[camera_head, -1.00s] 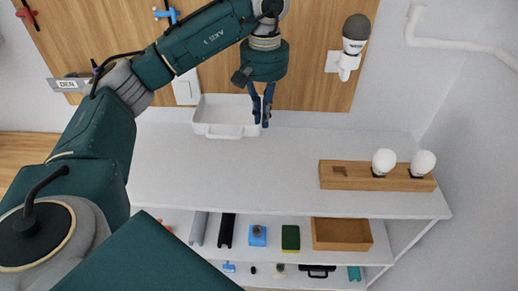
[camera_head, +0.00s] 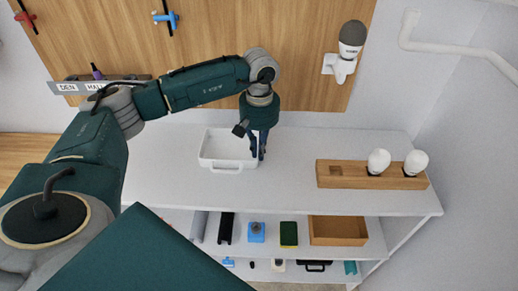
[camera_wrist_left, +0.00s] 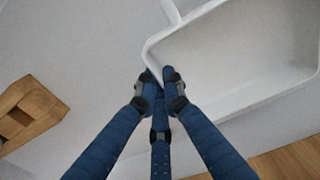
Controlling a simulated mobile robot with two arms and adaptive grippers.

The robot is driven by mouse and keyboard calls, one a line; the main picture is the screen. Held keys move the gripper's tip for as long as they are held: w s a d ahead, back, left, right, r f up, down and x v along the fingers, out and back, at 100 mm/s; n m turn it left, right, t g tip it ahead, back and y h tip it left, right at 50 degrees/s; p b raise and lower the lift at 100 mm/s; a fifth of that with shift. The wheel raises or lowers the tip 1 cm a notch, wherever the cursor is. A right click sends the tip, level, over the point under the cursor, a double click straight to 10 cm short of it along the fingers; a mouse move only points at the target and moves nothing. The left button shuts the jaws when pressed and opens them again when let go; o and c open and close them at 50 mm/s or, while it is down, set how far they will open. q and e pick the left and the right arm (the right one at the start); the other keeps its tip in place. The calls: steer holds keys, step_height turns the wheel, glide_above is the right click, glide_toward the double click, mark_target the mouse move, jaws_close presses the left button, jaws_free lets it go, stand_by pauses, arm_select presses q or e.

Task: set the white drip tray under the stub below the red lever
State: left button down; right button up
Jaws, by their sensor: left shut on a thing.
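The white drip tray (camera_head: 204,160) is a shallow rectangular tray with a handle, at the back left of the white worktop. My left gripper (camera_head: 257,154) is shut on the tray's right side. In the left wrist view its blue fingers (camera_wrist_left: 160,80) pinch the wall of the tray (camera_wrist_left: 225,60) near a corner. I cannot tell whether the tray touches the worktop. The red lever (camera_head: 24,16) is on the wooden wall panel at the far upper left. I cannot make out the stub below it. My right gripper is not in view.
A wooden block (camera_head: 340,179) with two white bulbs stands on the right of the worktop (camera_head: 270,192). A blue lever (camera_head: 167,17) and a lettered strip (camera_head: 70,87) are on the wall panel. The worktop's middle is clear. A lower shelf holds several small items and a wooden box (camera_head: 338,231).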

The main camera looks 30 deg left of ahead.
arm_select(q)
steer(key=shift+f, duration=0.2)
steer(key=c, duration=1.9)
jaws_free()
steer(key=shift+r, duration=0.1)
steer(key=shift+r, duration=0.1)
steer(key=shift+r, duration=0.2)
step_height(320, 180, up, 12)
steer(key=b, duration=0.3)
